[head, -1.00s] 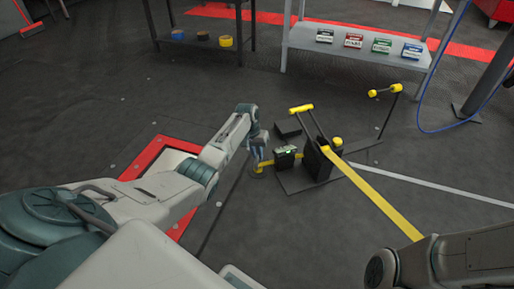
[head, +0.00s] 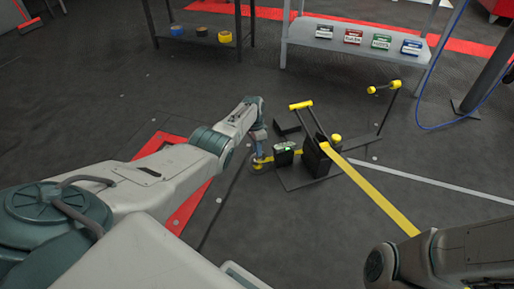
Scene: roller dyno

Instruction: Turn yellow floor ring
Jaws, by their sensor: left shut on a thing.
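The fingertips are small and partly merge with the ring, so the exact grip is hard to see. My right gripper is not in view; only a dark part of my right arm shows at the lower right.
A small black box (head: 284,155) stands just right of the ring. The black device (head: 316,158) with a yellow-gripped lever and long yellow strap (head: 372,192) is beyond it. A grey bench (head: 350,42) and a dark shelf (head: 200,40) stand behind.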

